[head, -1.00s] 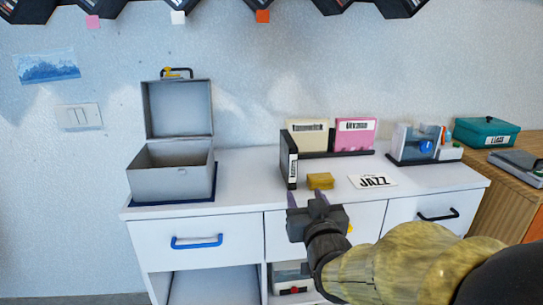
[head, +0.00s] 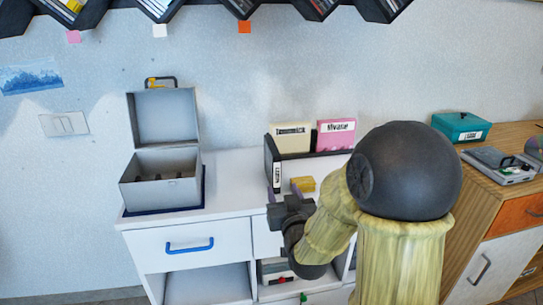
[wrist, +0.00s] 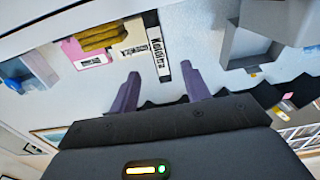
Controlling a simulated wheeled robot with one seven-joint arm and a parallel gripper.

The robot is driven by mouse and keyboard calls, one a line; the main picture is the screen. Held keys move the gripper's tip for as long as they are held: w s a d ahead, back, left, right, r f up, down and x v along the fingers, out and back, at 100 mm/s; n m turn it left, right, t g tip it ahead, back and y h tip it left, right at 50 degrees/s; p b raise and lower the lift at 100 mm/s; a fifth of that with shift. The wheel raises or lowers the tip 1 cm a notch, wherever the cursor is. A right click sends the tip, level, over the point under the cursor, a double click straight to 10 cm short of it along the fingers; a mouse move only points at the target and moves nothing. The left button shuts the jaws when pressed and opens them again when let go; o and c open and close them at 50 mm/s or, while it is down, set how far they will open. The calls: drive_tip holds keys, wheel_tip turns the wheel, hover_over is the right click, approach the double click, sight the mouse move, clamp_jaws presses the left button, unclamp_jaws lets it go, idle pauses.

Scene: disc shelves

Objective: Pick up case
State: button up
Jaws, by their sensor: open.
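A cream case (head: 290,138) and a pink case (head: 335,135) stand upright in a dark rack at the back of the white cabinet. A black upright piece with a white spine label (head: 277,177) stands at the rack's left end; I cannot tell whether it is a case. My gripper (head: 284,193) is open and empty in front of it. In the wrist view, the labelled spine (wrist: 160,55) lies beyond and between my two purple fingers (wrist: 160,72), apart from them.
An open grey metal box (head: 160,193) stands on a dark blue mat at the left. My arm hides the cabinet's right part. A teal box (head: 460,125) and a grey device (head: 500,162) sit on the wooden cabinet. Cabinet top between grey box and rack is clear.

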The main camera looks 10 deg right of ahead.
sight(277, 176)
drive_tip(key=shift+w+r+p, duration=0.15)
drive_tip(key=shift+w+p, duration=0.2)
drive_tip(key=shift+p, duration=0.85)
drive_tip(key=shift+w+f+p, duration=0.15)
drive_tip(key=shift+w+p, duration=0.3)
drive_tip(key=shift+w, duration=0.8)
drive_tip(key=shift+w+f+p, duration=0.1)
drive_tip(key=shift+w+p, duration=0.3)
drive_tip(key=shift+w, duration=0.85)
drive_tip(key=shift+w+r+p, duration=0.15)
drive_tip(key=shift+w+p, duration=1.15)
drive_tip(key=shift+w, duration=1.3)
clamp_jaws()
